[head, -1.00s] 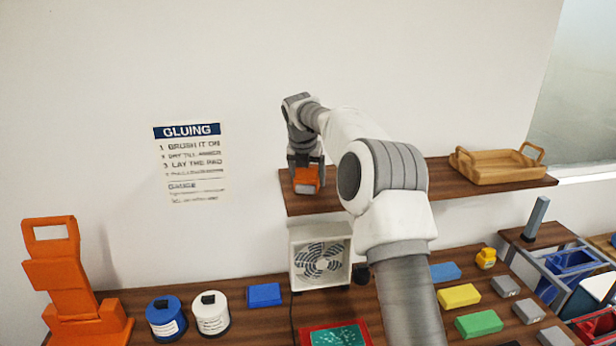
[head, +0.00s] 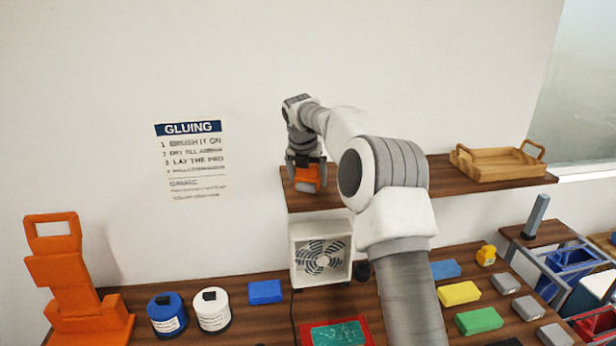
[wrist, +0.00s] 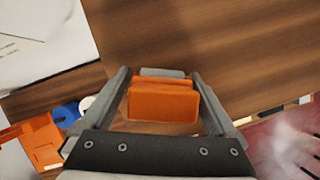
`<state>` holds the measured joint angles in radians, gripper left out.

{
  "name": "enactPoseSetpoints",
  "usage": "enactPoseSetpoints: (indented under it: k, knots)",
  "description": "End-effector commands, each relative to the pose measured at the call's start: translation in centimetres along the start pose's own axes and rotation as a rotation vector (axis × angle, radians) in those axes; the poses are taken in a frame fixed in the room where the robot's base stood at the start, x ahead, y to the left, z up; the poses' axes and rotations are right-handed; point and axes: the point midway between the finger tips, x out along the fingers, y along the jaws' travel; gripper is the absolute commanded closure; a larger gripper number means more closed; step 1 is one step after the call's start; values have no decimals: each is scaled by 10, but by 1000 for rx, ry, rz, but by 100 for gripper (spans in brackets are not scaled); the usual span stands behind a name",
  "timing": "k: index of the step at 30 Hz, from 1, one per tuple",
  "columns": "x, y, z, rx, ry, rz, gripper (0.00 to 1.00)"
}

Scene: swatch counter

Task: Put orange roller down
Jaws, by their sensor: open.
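The orange roller (head: 306,181) is a small block-like orange piece at the left end of the brown wall shelf (head: 400,188). It appears to rest on the shelf, though the contact underneath is hidden. My gripper (head: 307,172) reaches down over it from above. In the wrist view the orange roller (wrist: 162,101) lies between the two fingers of my gripper (wrist: 160,88). The fingers are open, and a gap shows at the left finger.
A wooden tray (head: 500,178) stands on the shelf's right end. Bare shelf lies between. A white fan (head: 321,254) stands below. An orange stand (head: 64,275), a blue tin (head: 165,314) and coloured blocks are on the counter. A gluing notice (head: 192,160) hangs left.

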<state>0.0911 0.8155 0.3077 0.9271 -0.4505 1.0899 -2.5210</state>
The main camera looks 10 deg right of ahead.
Motion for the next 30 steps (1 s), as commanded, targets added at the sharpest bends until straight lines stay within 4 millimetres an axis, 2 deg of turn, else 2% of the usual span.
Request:
enactPoseSetpoints:
  k: [1,6,11,14,24,30]
  knots:
    - [8,-4,-3,1,11,-9,0]
    - [8,-5,-3,1,11,-11,0]
    - [0,-5,1,3,9,-11,0]
    - [-16,-4,4,3,5,-8,0]
    - [-95,-2,5,1,0,-3,0]
    - [-122,-2,5,1,2,-3,0]
